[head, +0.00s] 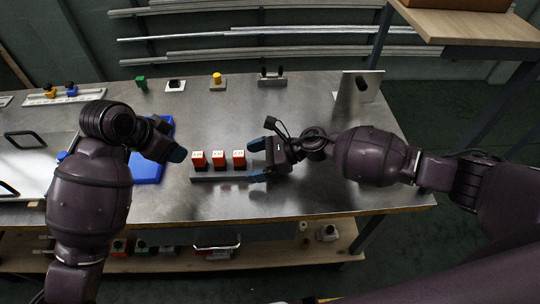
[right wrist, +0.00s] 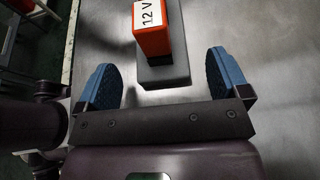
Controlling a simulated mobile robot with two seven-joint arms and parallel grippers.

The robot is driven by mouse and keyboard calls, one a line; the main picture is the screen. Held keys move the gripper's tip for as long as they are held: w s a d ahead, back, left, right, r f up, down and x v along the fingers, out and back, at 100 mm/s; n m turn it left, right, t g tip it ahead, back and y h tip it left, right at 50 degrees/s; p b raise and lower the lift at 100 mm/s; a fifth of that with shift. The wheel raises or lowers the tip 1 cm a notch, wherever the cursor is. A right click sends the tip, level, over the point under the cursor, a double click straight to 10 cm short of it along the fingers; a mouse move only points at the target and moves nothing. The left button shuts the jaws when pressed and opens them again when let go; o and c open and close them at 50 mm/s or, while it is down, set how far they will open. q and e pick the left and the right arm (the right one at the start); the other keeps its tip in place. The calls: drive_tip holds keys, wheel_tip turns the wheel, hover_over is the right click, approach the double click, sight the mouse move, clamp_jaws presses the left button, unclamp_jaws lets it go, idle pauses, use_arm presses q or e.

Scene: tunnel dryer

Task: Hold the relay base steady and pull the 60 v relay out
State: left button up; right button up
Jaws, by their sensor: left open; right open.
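The grey relay base (head: 222,177) lies on the metal table with three orange relays in a row: left (head: 199,161), middle (head: 218,160) and right (head: 239,160). Their labels are too small to read in the head view. In the right wrist view the nearest relay (right wrist: 152,32) reads 12 V, so I cannot tell which is 60 V. My right gripper (head: 259,160) is open at the base's right end; its blue fingers (right wrist: 165,75) appear on either side of that end, apart from it. My left gripper (head: 176,153) is open and empty, left of the relays.
A blue tray (head: 148,170) lies under and beside my left gripper. Several small parts stand along the back edge, including a green block (head: 141,83), a yellow button (head: 217,78) and a metal bracket (head: 358,86). The table is clear behind the relays and at the front right.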

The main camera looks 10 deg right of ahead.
sight(246, 164)
drive_tip(key=shift+x, duration=1.95)
